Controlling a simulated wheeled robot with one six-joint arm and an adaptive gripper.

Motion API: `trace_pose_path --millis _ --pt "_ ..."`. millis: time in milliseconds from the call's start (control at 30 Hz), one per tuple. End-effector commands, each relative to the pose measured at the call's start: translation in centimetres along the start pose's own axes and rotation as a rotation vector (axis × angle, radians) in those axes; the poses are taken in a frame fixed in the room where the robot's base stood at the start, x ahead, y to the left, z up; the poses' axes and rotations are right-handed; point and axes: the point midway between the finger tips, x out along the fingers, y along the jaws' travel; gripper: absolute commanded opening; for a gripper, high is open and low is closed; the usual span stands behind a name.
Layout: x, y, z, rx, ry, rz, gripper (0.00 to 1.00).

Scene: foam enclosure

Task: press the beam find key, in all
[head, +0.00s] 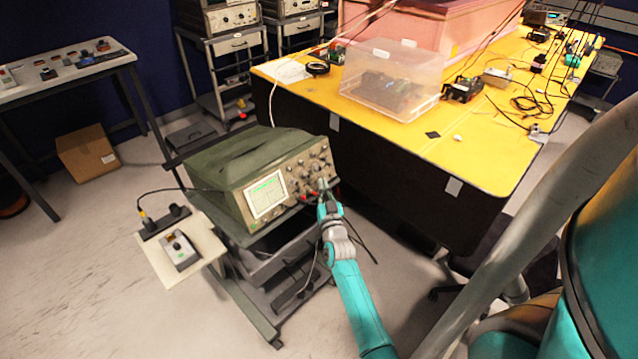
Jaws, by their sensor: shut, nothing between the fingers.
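The oscilloscope (235,168) is a green-cased unit with a lit screen (266,194) and a panel of knobs (309,172) to the right of the screen. It stands on a dark wheeled cart. My gripper (325,193) is at the lower right of this front panel, at the end of my teal arm. Its fingers are shut with nothing between them. They are close to the panel, but I cannot tell whether they touch it. The beam find key is too small to make out, and my gripper hides part of the panel's lower right.
A side shelf (157,262) on the cart's left holds a small grey meter (180,251) and a power strip (166,222). A yellow table (470,150) with a clear plastic box (392,80) stands behind on the right. Cables hang below the oscilloscope. The floor at front left is clear.

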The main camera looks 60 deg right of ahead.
Motion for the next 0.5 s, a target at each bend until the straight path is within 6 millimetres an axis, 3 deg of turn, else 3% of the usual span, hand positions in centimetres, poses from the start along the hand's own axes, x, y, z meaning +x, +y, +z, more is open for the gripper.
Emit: trace_pose_path --millis 500 --pt "-0.70 0.48 -0.41 0.000 -0.001 0.000 0.00"
